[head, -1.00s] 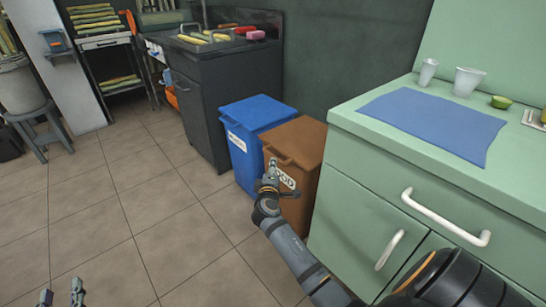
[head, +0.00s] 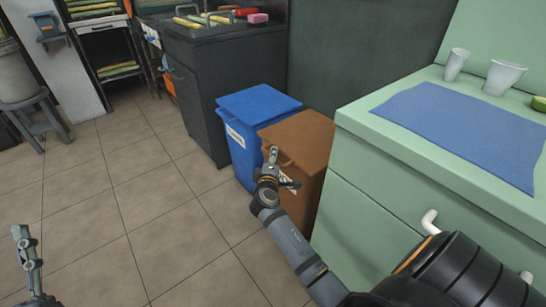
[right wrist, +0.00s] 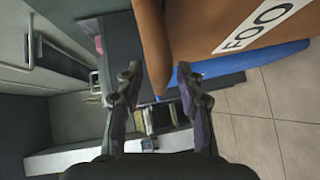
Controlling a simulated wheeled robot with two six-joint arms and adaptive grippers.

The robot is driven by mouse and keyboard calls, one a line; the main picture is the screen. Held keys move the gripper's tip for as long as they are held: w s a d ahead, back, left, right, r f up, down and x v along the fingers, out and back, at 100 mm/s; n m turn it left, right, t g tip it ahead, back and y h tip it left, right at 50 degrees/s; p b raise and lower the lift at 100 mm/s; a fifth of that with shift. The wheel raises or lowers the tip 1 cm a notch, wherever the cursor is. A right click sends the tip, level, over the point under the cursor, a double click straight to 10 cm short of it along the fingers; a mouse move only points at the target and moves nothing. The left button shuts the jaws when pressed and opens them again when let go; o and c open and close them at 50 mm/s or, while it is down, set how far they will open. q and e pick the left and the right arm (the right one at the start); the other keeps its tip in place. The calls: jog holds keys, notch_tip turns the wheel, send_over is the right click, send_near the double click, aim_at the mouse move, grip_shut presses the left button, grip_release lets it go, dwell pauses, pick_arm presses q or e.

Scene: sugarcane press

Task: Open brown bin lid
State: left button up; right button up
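The brown bin (head: 318,178) stands between the blue bin and the green counter in the head view. Its lid (head: 300,134) is down, with a handle lip at the front. My right gripper (head: 273,155) is at the front upper edge of this bin. In the right wrist view the fingers (right wrist: 157,76) are apart, with the brown lip (right wrist: 153,45) just ahead of and between the tips; I cannot tell if they touch it. A white "FOO" label (right wrist: 262,22) shows on the bin. My left gripper (head: 24,245) is at the lower left, its fingers apart and empty.
A blue bin (head: 240,150) stands directly left of the brown one. The green counter (head: 360,235) is close on the right, with a blue mat (head: 465,130) and cups on top. A dark cabinet (head: 190,95) is behind. Tiled floor (head: 130,220) is open at the left.

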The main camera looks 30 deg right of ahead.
grip_shut()
dwell(0.4)
